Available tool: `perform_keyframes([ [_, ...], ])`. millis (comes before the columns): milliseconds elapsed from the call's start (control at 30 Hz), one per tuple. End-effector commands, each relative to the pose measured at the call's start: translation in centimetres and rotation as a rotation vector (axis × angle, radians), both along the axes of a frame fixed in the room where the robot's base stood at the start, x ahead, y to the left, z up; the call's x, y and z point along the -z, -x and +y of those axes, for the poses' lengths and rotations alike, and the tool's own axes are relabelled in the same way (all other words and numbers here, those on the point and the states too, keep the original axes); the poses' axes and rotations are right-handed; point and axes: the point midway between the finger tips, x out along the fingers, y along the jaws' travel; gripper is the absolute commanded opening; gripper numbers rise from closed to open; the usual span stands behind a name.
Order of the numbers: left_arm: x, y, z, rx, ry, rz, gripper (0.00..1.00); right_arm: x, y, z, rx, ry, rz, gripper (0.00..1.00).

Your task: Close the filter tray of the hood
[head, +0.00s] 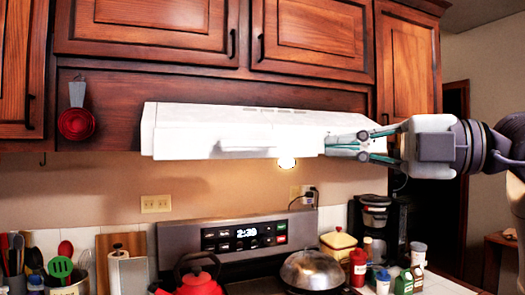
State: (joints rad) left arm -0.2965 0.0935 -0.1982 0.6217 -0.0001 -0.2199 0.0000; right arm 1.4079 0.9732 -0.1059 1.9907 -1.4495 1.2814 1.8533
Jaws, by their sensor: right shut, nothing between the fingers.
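The white range hood (200,115) hangs under the dark wood cabinets in the middle of the head view. Its filter tray (255,144) shows as a white front part with a lighter raised strip along the lower front. I cannot tell how far the tray stands out. My right gripper (334,146) comes in from the right with its fingers pointing left, at the right end of the hood front. It is shut with nothing held. Whether its fingertips touch the hood is unclear. My left gripper is not in view.
Below the hood is a stove with a red kettle (197,277) and a lidded pan (312,269). A coffee maker (372,222) and several bottles stand on the right counter. Utensils stand at left. A red pan (76,124) hangs at upper left. The space before the hood's left is clear.

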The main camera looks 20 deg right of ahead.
Motion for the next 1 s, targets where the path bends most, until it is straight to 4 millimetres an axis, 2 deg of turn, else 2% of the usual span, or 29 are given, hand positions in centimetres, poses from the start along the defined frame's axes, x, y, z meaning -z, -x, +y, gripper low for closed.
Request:
perform_keyframes([
  [167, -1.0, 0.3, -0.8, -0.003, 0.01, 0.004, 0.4, -0.2, -1.3, 1.6, -0.003, 0.002, 0.003, 0.0],
  [300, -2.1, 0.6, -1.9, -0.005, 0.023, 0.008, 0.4, -0.4, -3.3, 3.8, -0.006, 0.002, 0.003, 0.0],
  [533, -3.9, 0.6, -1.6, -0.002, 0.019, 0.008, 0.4, -0.4, -6.6, 7.3, -0.007, -0.001, 0.004, 0.0],
  [733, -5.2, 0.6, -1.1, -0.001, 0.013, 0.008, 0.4, -0.3, -9.6, 7.4, -0.004, -0.002, 0.005, 0.0],
  [1000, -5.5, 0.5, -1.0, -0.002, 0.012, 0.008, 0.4, 0.0, -10.7, 7.4, -0.003, -0.001, 0.001, 0.0],
])
